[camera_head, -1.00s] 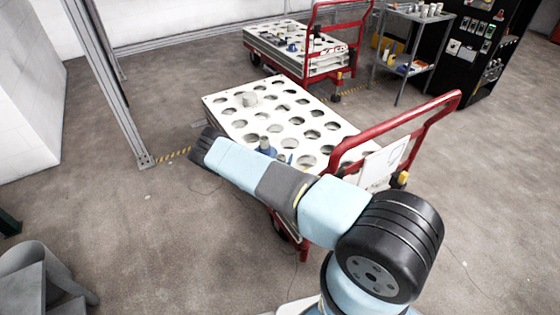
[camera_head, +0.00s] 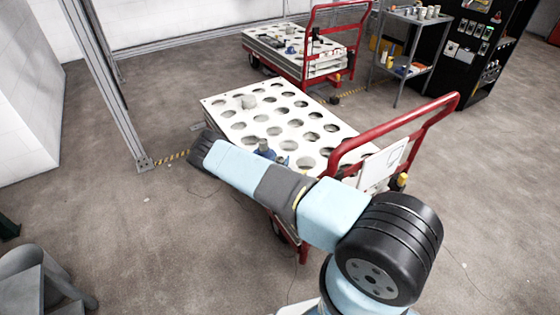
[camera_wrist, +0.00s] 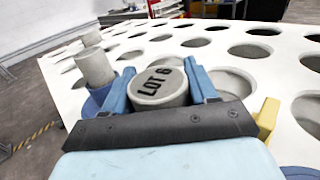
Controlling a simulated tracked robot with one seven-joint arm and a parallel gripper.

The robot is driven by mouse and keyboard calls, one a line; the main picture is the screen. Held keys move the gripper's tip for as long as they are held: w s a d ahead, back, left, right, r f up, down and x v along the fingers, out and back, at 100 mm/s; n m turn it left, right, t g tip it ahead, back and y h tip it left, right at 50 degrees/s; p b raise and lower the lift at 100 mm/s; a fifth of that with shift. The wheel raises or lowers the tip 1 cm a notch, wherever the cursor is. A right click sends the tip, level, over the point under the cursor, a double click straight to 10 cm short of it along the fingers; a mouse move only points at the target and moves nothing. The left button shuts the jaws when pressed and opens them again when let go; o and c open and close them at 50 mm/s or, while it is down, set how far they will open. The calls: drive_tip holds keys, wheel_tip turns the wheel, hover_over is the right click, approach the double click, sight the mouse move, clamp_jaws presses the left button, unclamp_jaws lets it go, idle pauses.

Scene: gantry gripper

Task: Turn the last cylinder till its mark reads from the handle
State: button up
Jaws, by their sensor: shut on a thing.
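In the head view the red handle (camera_head: 420,125) rises at the cart's right end. My arm hides part of the panel and the gripped cylinder there.
The white panel (camera_head: 292,112) with rows of round holes lies on the red cart. A yellow piece (camera_wrist: 267,117) sits right of my gripper. A second loaded cart (camera_head: 300,62) and a grey shelf (camera_head: 412,48) stand behind. The floor at left is mostly clear.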

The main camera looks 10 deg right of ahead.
drive_tip(key=shift+r, duration=0.15)
clamp_jaws()
drive_tip(key=shift+s+d+m+g+h, duration=0.1)
drive_tip(key=shift+d+m+g+h, duration=0.05)
drive_tip(key=shift+m+g+h, duration=1.55)
drive_tip(key=shift+t, duration=0.3)
drive_tip(key=o, duration=1.5)
unclamp_jaws()
drive_tip(key=shift+o, duration=0.2)
drive_tip(key=v, duration=1.3)
drive_tip(key=shift+s+a, duration=0.25)
drive_tip(key=shift+a, duration=0.05)
